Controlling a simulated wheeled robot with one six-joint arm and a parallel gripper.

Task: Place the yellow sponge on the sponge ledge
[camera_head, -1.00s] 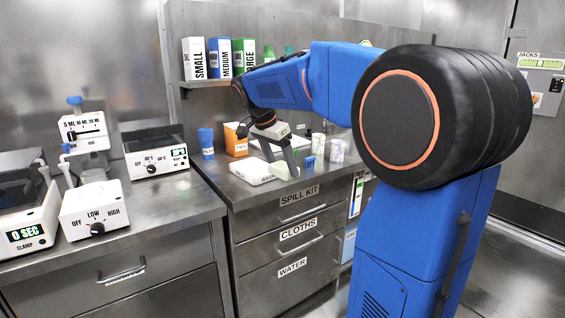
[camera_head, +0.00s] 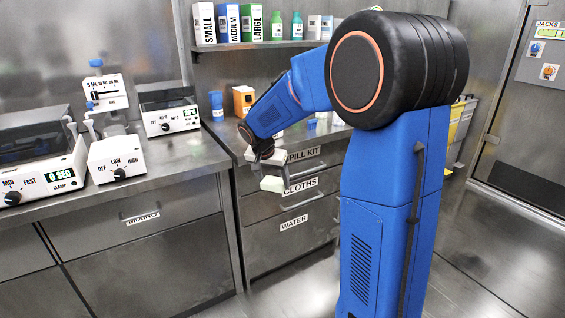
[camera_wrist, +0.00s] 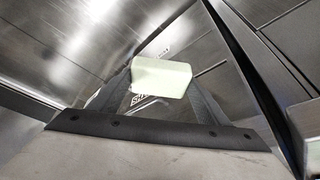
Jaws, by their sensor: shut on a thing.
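The sponge shows as a pale yellow-green block (camera_head: 272,184) in the head view, in front of the drawers and below the counter edge. The wrist view shows the same block (camera_wrist: 162,77) between the two dark fingers. My gripper (camera_head: 274,177) is shut on it and holds it in the air, clear of the counter. In the wrist view, my gripper (camera_wrist: 160,85) has a finger on each side of the block, with a drawer front and label behind. I cannot pick out a sponge ledge in either view.
A shelf (camera_head: 262,45) above holds boxes and green bottles. Instruments stand on the left bench (camera_head: 185,160). Open floor (camera_head: 290,290) lies below the drawers.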

